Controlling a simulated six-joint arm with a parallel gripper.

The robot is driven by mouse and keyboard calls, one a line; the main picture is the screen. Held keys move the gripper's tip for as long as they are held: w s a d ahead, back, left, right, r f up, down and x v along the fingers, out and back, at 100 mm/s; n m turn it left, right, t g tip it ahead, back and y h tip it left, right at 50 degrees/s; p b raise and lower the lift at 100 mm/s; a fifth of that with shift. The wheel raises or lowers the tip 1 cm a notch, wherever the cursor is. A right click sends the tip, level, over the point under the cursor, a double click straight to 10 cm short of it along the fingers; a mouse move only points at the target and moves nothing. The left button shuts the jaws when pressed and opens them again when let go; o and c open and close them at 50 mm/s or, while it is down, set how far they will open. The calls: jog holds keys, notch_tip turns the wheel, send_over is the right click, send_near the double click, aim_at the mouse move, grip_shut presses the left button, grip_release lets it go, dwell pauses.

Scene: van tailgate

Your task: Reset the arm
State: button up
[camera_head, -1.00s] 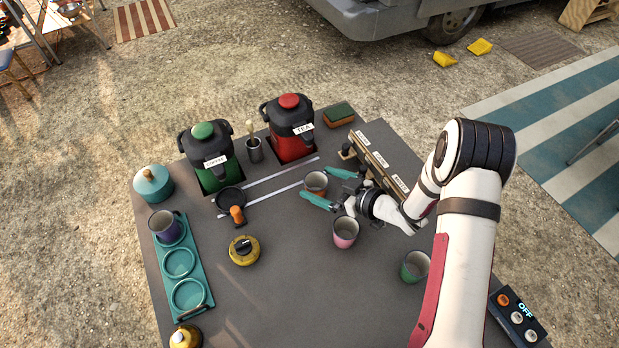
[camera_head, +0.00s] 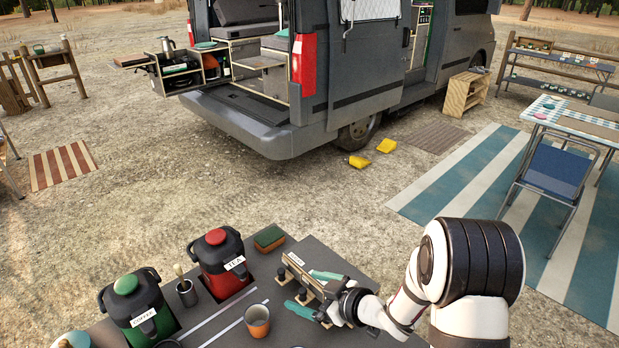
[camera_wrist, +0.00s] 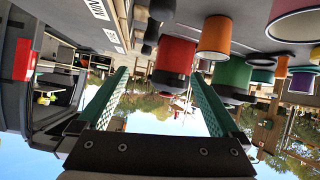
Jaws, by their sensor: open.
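My gripper (camera_head: 303,289) is open, its two teal fingers spread in front of the labelled wooden rack (camera_head: 293,262) at the table's right side. In the wrist view my gripper (camera_wrist: 160,75) has nothing between its fingers, and that view is upside down. The orange cup (camera_head: 257,322) stands on the table left of my gripper, apart from it. It also shows in the wrist view (camera_wrist: 215,38). My white arm reaches in from the lower right.
The red tea dispenser (camera_head: 217,262), green coffee dispenser (camera_head: 138,306), utensil cup (camera_head: 187,293) and sponge (camera_head: 269,238) stand along the table's back. A van (camera_head: 330,80) is parked behind. A blue chair (camera_head: 553,175) stands on the striped mat (camera_head: 450,185). Open ground lies between.

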jog(key=w+d+r+m+t+h, duration=0.1)
jog(key=d+r+m+t+h, duration=0.2)
jog(key=d+r+m+h, duration=0.6)
jog(key=s+d+r+m+g+h, duration=0.1)
jog(key=s+d+r+m, duration=0.1)
jog(key=s+d+r, duration=0.5)
jog(key=s+a+r+m+g+y, duration=0.15)
jog(key=s+a, duration=0.25)
jog(key=s, duration=0.4)
jog(key=s+a+r+m+g+y, duration=0.1)
jog(key=s+a+r+m, duration=0.25)
jog(key=s, duration=0.45)
jog(key=s+f+g, duration=0.7)
jog(key=s+f, duration=0.2)
jog(key=shift+m, duration=0.4)
jog(key=shift+a, duration=0.1)
